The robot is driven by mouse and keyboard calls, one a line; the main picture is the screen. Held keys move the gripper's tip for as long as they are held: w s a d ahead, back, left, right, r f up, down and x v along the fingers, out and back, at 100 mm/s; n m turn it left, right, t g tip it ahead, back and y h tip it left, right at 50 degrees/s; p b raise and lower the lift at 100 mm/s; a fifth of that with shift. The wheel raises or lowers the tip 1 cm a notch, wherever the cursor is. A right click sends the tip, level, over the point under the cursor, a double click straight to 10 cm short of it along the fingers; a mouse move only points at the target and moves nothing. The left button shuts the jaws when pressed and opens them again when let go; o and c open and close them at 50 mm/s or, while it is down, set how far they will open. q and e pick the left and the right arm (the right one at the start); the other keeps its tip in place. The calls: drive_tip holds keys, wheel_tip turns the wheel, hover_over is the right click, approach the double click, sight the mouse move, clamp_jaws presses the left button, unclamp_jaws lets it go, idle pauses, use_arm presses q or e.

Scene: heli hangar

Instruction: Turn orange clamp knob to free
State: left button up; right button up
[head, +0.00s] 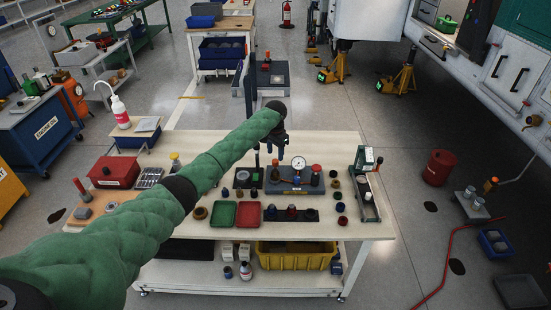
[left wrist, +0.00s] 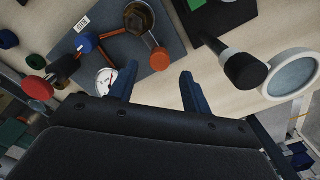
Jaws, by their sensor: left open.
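My left gripper (head: 276,147) hangs over the workbench (head: 345,228), near a grey fixture plate with a round dial gauge (head: 298,162). In the left wrist view my gripper's two blue fingers (left wrist: 159,74) are spread, with nothing between them. A red knob (left wrist: 37,87) is farther left. I cannot tell the orange knob's turned position. My right gripper is not in view.
Green (head: 222,213) and red (head: 248,214) trays and several small fittings lie at the bench's front. A magnifier (left wrist: 293,76) is right of the fingers in the left wrist view. A red toolbox (head: 114,172) sits at the left; a small press (head: 367,188) stands right.

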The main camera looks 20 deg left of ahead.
sight(275, 160)
use_arm(q)
drive_tip(key=shift+f+p, duration=0.55)
drive_tip(key=shift+f, duration=1.6)
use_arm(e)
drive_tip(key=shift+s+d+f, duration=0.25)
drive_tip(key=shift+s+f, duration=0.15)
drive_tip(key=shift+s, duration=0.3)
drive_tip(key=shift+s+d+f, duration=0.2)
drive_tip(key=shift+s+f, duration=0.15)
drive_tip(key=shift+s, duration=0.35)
use_arm(q)
drive_tip(key=c, duration=1)
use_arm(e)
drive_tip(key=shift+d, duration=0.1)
